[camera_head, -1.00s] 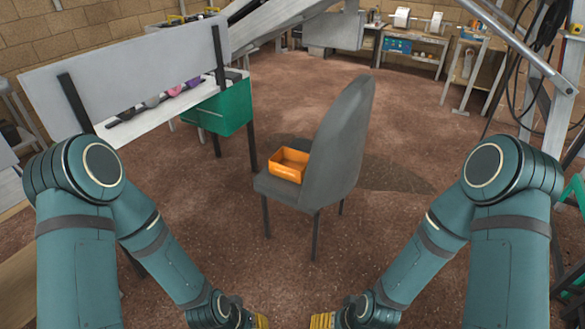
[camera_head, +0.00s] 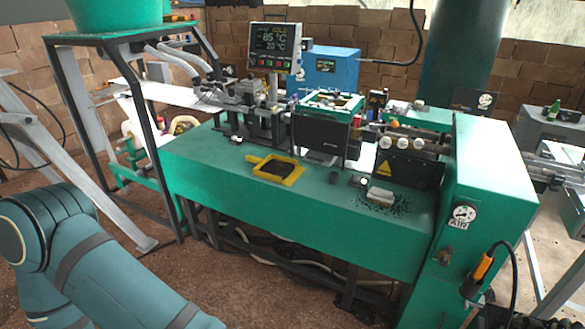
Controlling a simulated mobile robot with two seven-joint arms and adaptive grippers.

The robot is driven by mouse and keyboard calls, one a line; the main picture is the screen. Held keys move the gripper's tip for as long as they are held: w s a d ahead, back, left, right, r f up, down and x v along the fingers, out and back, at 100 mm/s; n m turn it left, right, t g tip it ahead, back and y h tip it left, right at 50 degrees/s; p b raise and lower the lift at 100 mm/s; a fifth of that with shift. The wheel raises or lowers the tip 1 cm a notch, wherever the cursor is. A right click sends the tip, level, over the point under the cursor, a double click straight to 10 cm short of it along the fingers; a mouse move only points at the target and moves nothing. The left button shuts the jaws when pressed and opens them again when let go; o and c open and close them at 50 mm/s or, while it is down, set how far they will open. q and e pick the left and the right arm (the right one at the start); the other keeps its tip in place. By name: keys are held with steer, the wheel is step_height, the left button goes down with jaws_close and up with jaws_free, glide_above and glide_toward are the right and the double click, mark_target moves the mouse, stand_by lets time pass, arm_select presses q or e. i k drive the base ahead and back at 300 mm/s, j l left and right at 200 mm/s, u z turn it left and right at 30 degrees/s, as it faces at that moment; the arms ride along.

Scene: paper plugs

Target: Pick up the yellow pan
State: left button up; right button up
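My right arm and gripper are not in view.
A display box (camera_head: 275,48) and machine parts stand behind the pan. A white block (camera_head: 380,196) with dark crumbs lies to its right. A green cabinet (camera_head: 478,190) closes off the table's right end. A black frame (camera_head: 72,110) stands at left.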

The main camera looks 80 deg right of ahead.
mark_target(280, 169)
steer(key=z, duration=2.5)
steer(key=i+z, duration=0.2)
steer(key=k+j, duration=0.05)
steer(key=k, duration=0.05)
